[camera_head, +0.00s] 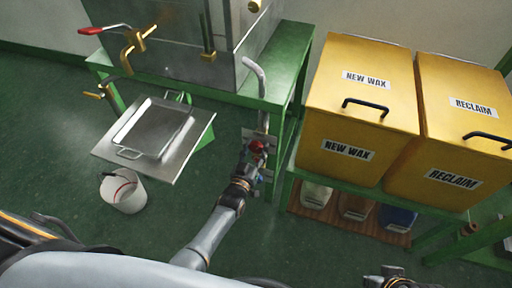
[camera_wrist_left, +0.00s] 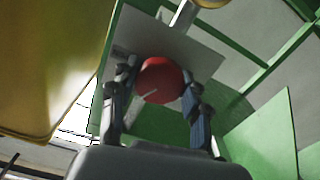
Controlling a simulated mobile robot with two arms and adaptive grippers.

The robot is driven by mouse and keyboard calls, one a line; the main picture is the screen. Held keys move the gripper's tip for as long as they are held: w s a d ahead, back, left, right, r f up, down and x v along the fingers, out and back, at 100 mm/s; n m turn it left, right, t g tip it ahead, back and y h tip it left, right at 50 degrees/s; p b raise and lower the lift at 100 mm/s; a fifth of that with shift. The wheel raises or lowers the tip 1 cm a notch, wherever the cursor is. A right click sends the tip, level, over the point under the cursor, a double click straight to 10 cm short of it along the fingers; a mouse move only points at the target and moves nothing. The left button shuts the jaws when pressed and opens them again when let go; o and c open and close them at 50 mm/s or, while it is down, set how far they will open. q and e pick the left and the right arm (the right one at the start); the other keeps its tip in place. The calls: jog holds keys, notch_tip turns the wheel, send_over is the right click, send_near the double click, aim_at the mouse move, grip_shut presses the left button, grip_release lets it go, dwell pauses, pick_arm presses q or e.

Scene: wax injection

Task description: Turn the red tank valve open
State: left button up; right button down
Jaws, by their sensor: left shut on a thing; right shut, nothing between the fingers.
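A red round valve knob (camera_head: 257,146) sits on a metal plate by the grey pipe at the front of the green tank stand. My left gripper (camera_head: 251,158) is shut on this red knob; the left wrist view shows the red knob (camera_wrist_left: 160,80) between its two fingers. A valve with a red lever (camera_head: 104,30) and brass body is on the metal tank (camera_head: 170,65) at the upper left, apart from both grippers. My right gripper (camera_head: 386,279) is shut and empty at the bottom edge, partly cut off.
Yellow bins labelled NEW WAX (camera_head: 358,100) and RECLAIM (camera_head: 455,130) stand right of my left gripper on a green rack. A metal tray (camera_head: 153,127) on a plate and a white bucket (camera_head: 123,192) are at left. Dark green floor is clear between.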

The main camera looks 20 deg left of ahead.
pick_arm(q)
jog(key=m, duration=1.2)
jog(key=shift+b, duration=0.3)
dwell(0.4)
jog(key=o, duration=1.2)
jog(key=s, duration=1.2)
jog(key=shift+a, duration=0.2)
